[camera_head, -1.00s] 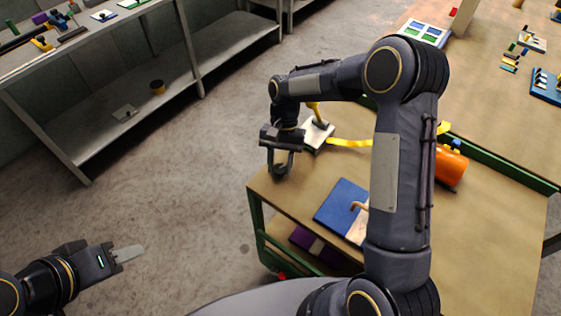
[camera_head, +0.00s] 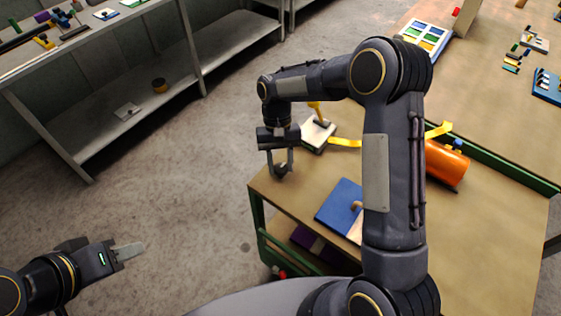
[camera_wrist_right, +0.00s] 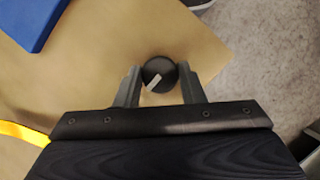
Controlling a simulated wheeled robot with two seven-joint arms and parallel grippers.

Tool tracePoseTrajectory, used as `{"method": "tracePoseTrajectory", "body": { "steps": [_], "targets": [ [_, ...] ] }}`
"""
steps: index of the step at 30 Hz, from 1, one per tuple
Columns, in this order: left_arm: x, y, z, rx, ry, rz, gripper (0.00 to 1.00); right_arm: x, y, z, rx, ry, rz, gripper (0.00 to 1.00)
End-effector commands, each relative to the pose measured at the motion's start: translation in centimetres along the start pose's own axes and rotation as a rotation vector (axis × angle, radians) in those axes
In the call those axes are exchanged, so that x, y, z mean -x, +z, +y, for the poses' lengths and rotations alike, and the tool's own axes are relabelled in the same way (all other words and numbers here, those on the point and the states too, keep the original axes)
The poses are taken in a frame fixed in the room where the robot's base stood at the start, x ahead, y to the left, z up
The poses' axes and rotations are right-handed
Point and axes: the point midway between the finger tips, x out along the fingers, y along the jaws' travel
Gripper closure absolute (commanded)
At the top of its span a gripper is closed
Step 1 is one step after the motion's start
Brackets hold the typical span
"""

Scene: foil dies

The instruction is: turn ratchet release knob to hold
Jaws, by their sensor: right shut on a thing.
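The knob (camera_wrist_right: 159,73) is round and black, with a white pointer mark running from near its middle toward the lower left in the right wrist view. It sits at the near left corner of the cart top (camera_head: 480,230). My right gripper (camera_wrist_right: 160,78) is shut on the knob, one finger on each side. In the head view the right gripper (camera_head: 281,167) points down at that corner, and the knob is small and dark between the fingers. No hold or release label is readable. My left gripper (camera_head: 130,252) hangs over the floor at the lower left, seen edge-on, away from the cart.
On the cart are a blue board (camera_head: 337,203), an orange cylinder (camera_head: 446,163), a yellow strap (camera_head: 345,143) and a white block (camera_head: 318,134) with a yellow upright piece. A green rail (camera_head: 500,167) edges the cart. A grey shelf (camera_head: 140,100) stands at left.

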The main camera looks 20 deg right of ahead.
Motion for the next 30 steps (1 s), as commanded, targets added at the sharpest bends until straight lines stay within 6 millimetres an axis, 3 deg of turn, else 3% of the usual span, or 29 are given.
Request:
{"method": "tracePoseTrajectory", "body": {
  "steps": [5, 6, 10, 20, 30],
  "targets": [
    [0.0, 0.0, 0.0, 0.000, 0.000, 0.000, 0.64, 0.1, 0.0, 0.0, 0.002, 0.000, 0.003, 0.87],
    [0.0, 0.0, 0.0, 0.000, 0.000, 0.000, 0.64, 0.1, 0.0, 0.0, 0.002, 0.000, 0.003, 0.60],
    [0.0, 0.0, 0.0, 0.000, 0.000, 0.000, 0.64, 0.1, 0.0, 0.0, 0.001, 0.000, 0.002, 0.43],
    [-0.1, 0.0, 0.0, 0.000, 0.000, 0.000, 0.64, 0.4, -0.1, 0.0, 0.000, -0.001, 0.002, 0.43],
    [-0.6, 0.3, -0.3, 0.000, 0.000, 0.000, 0.64, 5.6, -0.1, -0.1, 0.001, -0.002, 0.006, 0.43]
  ]
}}
